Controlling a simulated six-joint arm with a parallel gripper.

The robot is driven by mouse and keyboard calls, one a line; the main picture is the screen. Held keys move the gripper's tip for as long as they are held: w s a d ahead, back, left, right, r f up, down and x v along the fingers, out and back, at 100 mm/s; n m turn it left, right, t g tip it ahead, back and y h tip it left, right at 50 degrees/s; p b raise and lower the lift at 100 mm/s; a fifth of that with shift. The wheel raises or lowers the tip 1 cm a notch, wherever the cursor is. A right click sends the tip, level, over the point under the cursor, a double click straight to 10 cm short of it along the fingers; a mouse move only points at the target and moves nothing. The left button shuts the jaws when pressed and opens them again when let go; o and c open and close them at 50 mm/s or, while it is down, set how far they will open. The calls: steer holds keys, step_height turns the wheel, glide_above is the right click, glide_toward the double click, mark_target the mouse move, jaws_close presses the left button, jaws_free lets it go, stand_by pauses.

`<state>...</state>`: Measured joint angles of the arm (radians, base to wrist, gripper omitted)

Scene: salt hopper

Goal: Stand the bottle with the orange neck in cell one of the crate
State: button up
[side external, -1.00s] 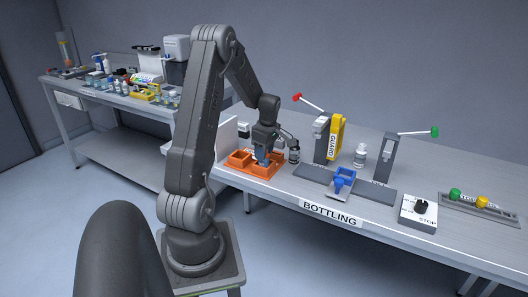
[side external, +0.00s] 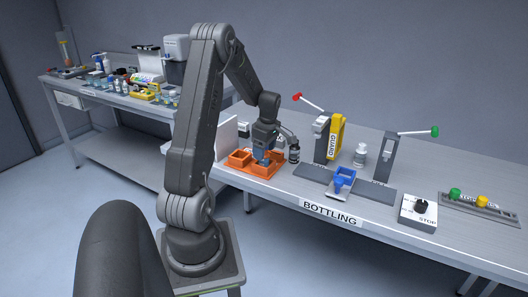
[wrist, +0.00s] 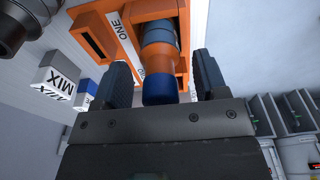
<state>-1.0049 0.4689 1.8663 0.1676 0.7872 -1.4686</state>
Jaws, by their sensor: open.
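The bottle with the orange neck (wrist: 158,60) has a blue cap and a dark blue-grey body. In the wrist view it is between the two fingers of my gripper (wrist: 155,85), which is open, with a gap visible on each side. The orange crate (wrist: 98,38) is around and behind the bottle, with a label reading ONE beside a cell at its left. The bottle's base is hidden, so I cannot tell which cell it is in. In the side view my gripper (side external: 263,150) is low over the crate (side external: 258,173).
Farther right are a yellow guard (side external: 336,134), a blue holder (side external: 341,182), a clear bottle (side external: 360,156) and a lever post (side external: 383,158). A white panel (side external: 226,138) rises behind the crate.

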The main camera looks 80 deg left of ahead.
mark_target(268, 155)
steer(key=r, duration=0.7)
steer(key=w+d+r, duration=0.1)
steer(key=r, duration=0.2)
steer(key=shift+r, duration=0.3)
steer(key=w+d+r+m+t, duration=0.1)
steer(key=d+r+m, duration=0.25)
steer(key=d, duration=0.35)
steer(key=w+d+r+m+t+y, duration=0.1)
steer(key=d+r+m, duration=0.1)
steer(key=d+m, duration=0.4)
steer(key=w+d+r+m+t, duration=0.1)
steer(key=d+r+m, duration=0.15)
steer(key=d, duration=0.55)
steer(key=s+d+m+t+h, duration=0.1)
steer(key=s+d+m, duration=0.3)
steer(key=d+m, duration=0.3)
steer(key=s+d+m+t+h, duration=0.1)
steer(key=s+d+m, duration=0.3)
steer(key=d+m, duration=0.4)
steer(key=shift+s+d+f+t, duration=0.25)
steer(key=shift+d+f+t, duration=0.2)
steer(key=shift+d+t, duration=0.4)
